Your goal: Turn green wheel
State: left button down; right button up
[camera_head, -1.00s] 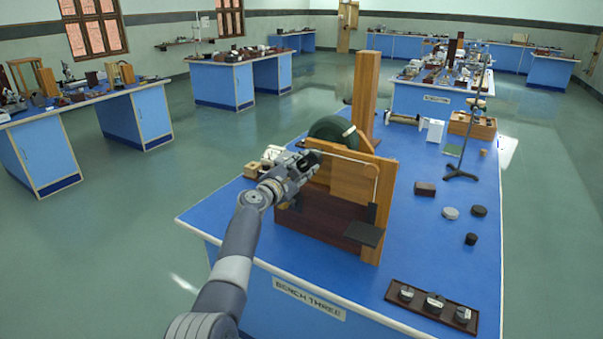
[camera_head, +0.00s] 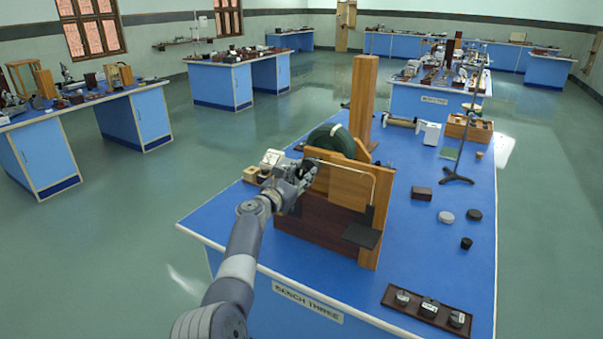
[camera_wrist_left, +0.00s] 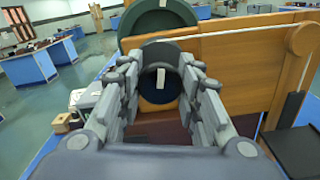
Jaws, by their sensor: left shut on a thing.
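The green wheel (camera_head: 333,139) stands upright behind the wooden front board of an apparatus on the blue bench, and its lower part is hidden. In the left wrist view the wheel (camera_wrist_left: 152,20) shows at the top, beyond the fingers. My left gripper (camera_head: 304,174) is at the left edge of the board, in front of the wheel. In the left wrist view its fingers (camera_wrist_left: 160,68) close around a dark grey round knob (camera_wrist_left: 160,54) with a pale mark below its top. How the knob joins the wheel is hidden. My right gripper is in neither view.
The wooden frame has a tall post (camera_head: 363,98) and a dark side shelf (camera_head: 362,236). A metal stand (camera_head: 458,176), a dark red block (camera_head: 421,193) and a weight tray (camera_head: 428,309) are to the right. Small boxes (camera_head: 252,174) sit left of the gripper.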

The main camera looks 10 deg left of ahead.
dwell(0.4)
pick_arm(q)
jog(key=c, duration=1.1)
grip_release()
jog(key=shift+s+a+f, duration=0.15)
jog(key=shift+s+a, duration=0.1)
jog(key=shift+s, duration=0.25)
jog(key=v, duration=1.1)
jog(key=shift+d, duration=0.15)
